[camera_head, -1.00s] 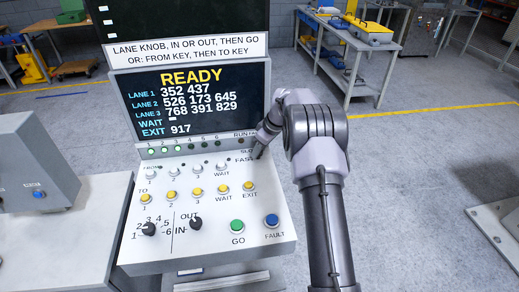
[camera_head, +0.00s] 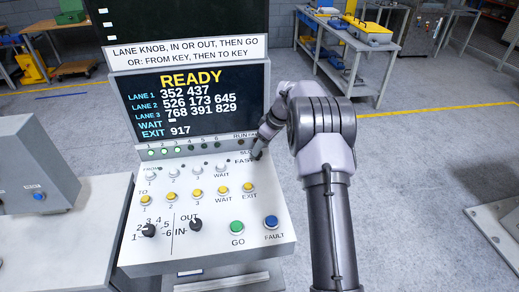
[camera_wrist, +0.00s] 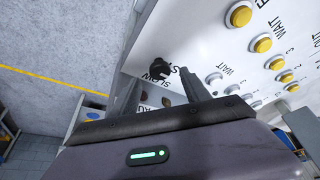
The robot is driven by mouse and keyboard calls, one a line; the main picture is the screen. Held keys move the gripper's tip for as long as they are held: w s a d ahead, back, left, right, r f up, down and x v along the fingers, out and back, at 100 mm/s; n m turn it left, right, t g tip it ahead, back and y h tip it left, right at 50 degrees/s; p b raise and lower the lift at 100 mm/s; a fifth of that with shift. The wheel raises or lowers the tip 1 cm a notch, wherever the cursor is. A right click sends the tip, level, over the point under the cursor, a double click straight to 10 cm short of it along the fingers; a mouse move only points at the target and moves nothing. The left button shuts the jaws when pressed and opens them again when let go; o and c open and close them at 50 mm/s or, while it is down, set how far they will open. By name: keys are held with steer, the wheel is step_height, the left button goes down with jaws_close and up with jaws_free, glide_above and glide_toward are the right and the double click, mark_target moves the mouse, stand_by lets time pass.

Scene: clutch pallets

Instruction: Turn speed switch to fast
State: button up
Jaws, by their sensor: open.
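The speed switch (camera_wrist: 160,70) is a small black knob on the white sloping panel, with the printed words SLOW and FAST beside it in the wrist view. My gripper (camera_wrist: 162,78) is open, with one finger on each side of the switch in that picture. I cannot tell whether either finger touches it. In the head view my gripper (camera_head: 257,152) is at the panel's upper right, over the ends of the SLOW and FAST labels. The switch cannot be made out clearly there, so its setting is unclear.
The console screen (camera_head: 195,102) reads READY. White and yellow buttons, two black knobs, a green GO button (camera_head: 237,227) and a blue FAULT button (camera_head: 271,221) are on the panel. A grey box (camera_head: 35,160) stands to the left. Open floor lies to the right.

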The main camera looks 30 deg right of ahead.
steer(key=p+v, duration=0.2)
steer(key=v, duration=1.2)
steer(key=shift+s, duration=0.1)
steer(key=s+a+r+m+b, duration=0.2)
steer(key=s+a+r+b, duration=0.15)
steer(key=s+a, duration=0.45)
steer(key=s+a+r+m+b, duration=0.2)
steer(key=s+a+m+b, duration=0.15)
steer(key=s+a, duration=0.5)
steer(key=s+a+f+m+b, duration=0.1)
steer(key=s+a+f+b, duration=0.1)
steer(key=s, duration=0.4)
steer(key=s+a+f+m+t+b, duration=0.1)
steer(key=s+a+f+m, duration=0.1)
steer(key=s+a+f, duration=0.2)
steer(key=s+a+f+m+t+b, duration=0.1)
steer(key=s+a+f, duration=0.3)
steer(key=s, duration=0.4)
steer(key=shift+s+m+b, duration=0.25)
steer(key=shift+m+b, duration=0.2)
steer(key=shift+b, duration=0.4)
